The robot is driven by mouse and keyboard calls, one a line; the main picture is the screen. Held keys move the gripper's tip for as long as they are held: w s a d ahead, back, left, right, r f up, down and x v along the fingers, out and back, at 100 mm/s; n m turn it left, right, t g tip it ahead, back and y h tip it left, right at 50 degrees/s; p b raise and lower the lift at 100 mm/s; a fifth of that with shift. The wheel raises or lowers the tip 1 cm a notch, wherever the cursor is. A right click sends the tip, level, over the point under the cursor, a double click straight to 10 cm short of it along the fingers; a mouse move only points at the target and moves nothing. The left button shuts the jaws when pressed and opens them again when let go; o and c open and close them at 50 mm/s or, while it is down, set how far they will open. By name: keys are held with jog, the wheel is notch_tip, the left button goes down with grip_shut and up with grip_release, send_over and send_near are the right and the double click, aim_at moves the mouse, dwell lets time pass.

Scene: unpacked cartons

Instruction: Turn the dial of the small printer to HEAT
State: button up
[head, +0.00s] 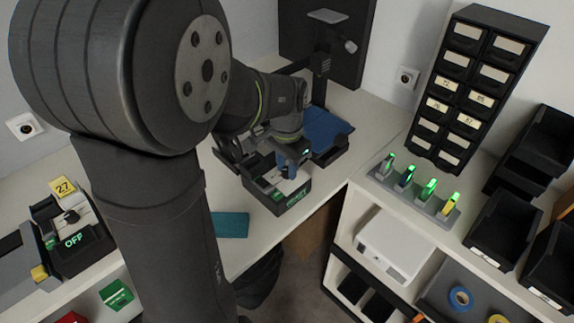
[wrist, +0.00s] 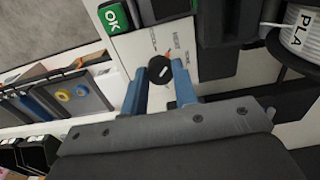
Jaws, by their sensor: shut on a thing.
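The small printer (head: 268,203) stands on the white bench in the head view, a low black box with a pale top and a green lit front display. In the wrist view its pale panel (wrist: 130,50) carries a round black dial (wrist: 160,70) with a white line on its knob. A green display (wrist: 113,17) reads OK. My gripper (wrist: 160,86) has its blue fingers on either side of the dial, shut on it. In the head view my gripper (head: 291,167) is over the printer and hides the dial.
A second device (head: 78,250) at the left shows OFF beside a yellow 27 tag (head: 63,187). A teal mat (head: 230,225) lies near the bench edge. A PLA spool (wrist: 301,35) is close to my gripper. A black drawer tower (head: 470,85) stands right.

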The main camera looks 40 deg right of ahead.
aim_at(287, 170)
dwell(0.4)
jog(key=o, duration=1)
jog(key=shift+r, duration=0.15)
notch_tip(287, 170, up, 17)
jog(key=shift+r, duration=0.15)
jog(key=shift+f, duration=0.2)
notch_tip(287, 170, down, 17)
jog(key=shift+f, duration=0.1)
dwell(0.5)
